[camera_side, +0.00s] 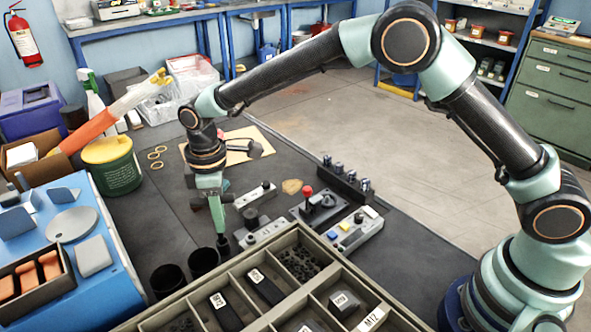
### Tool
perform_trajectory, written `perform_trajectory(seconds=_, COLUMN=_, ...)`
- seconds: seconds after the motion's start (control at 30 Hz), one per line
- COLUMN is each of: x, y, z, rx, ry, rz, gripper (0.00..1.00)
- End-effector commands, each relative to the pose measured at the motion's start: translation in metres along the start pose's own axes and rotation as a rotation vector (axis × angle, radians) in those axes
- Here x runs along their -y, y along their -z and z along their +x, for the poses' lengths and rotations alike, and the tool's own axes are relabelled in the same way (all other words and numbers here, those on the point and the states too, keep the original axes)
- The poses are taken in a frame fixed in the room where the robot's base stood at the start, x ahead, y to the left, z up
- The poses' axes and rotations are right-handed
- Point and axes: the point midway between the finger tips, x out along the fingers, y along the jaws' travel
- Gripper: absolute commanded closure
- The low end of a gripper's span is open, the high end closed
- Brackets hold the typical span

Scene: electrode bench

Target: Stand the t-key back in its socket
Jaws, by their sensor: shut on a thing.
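My gripper (213,207) points down above the dark bench, left of the centre of the picture. It is shut on what looks like the t-key, with a dark crossbar (197,204) showing beside the jaws. A narrow shaft with a dark lower end (222,242) reaches down below the jaws, roughly upright. I cannot tell whether its tip touches anything. The far side of the grip is hidden. Two black round cups (168,281) stand just in front and left of the tip. I cannot tell which opening is the socket.
A compartment tray (225,277) fills the front. Grey blocks (262,232) and a control box with a red knob (317,205) stand right of my gripper. A blue case (112,262) and a green tub (112,172) are on the left.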

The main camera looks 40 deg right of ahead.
Motion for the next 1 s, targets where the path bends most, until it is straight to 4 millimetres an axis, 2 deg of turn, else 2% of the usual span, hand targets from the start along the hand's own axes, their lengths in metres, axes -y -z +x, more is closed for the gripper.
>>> perform_trajectory(seconds=0.37, x=0.000, y=0.000, z=0.001, rx=0.000, ry=0.000, rz=0.000, gripper=1.00)
perform_trajectory(seconds=1.0, x=0.000, y=0.000, z=0.013, rx=0.000, ry=0.000, rz=0.000, gripper=1.00)
